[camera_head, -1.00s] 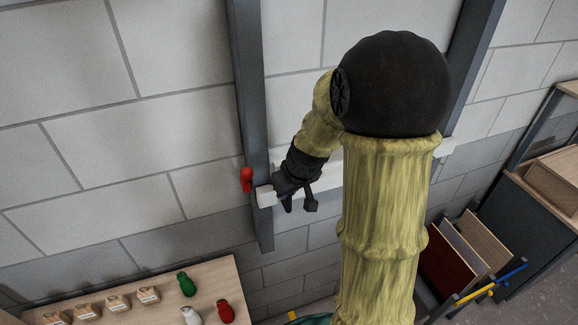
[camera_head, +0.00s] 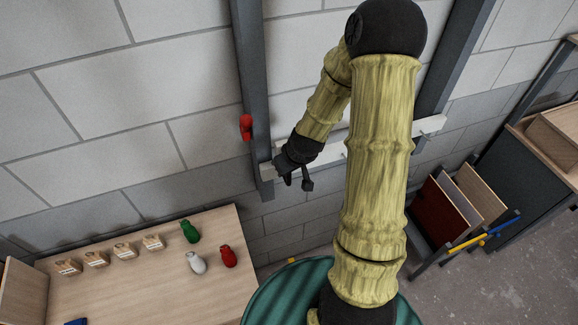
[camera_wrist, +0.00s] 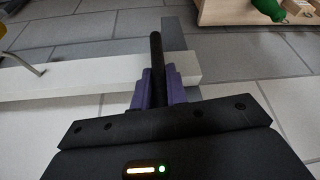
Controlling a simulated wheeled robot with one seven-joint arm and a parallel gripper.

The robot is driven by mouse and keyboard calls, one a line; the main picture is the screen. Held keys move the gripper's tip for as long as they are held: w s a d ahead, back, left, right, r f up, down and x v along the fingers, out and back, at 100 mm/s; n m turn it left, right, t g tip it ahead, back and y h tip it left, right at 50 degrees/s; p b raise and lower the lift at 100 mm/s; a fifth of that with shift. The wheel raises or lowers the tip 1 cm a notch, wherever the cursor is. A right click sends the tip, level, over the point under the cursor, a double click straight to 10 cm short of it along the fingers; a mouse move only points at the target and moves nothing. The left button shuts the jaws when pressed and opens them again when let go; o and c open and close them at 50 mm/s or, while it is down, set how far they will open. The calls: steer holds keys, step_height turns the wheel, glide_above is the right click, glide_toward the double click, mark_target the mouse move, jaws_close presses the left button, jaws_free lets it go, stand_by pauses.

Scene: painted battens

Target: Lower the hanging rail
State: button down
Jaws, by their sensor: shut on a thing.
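The white hanging rail (camera_head: 420,130) runs across the wall in front of two grey uprights. Its left part also shows in the wrist view (camera_wrist: 80,80), with a bent metal hook on it. My gripper (camera_head: 297,183) is at the rail near its left end. In the wrist view my gripper (camera_wrist: 158,78) has its purple fingers closed around a dark rod (camera_wrist: 156,50), which crosses the rail. How the rod joins the rail is hidden. A red clip (camera_head: 246,127) sits on the left upright (camera_head: 250,60), above the rail's end. My arm hides the rail's middle.
A wooden table (camera_head: 130,290) at lower left bears several small labelled blocks and green, white and red bottles (camera_head: 228,257). A teal round surface (camera_head: 290,290) lies below my arm. A rack of boards (camera_head: 440,215) and a cabinet (camera_head: 530,160) stand right.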

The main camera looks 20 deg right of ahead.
steer(key=shift+s+f, duration=0.2)
steer(key=shift+f, duration=0.05)
steer(key=c, duration=1.6)
jaws_free()
steer(key=shift+o, duration=1)
steer(key=shift+w, duration=0.25)
steer(key=shift+s+r, duration=0.1)
steer(key=v, duration=1.1)
steer(key=shift+r, duration=0.4)
steer(key=shift+d, duration=0.15)
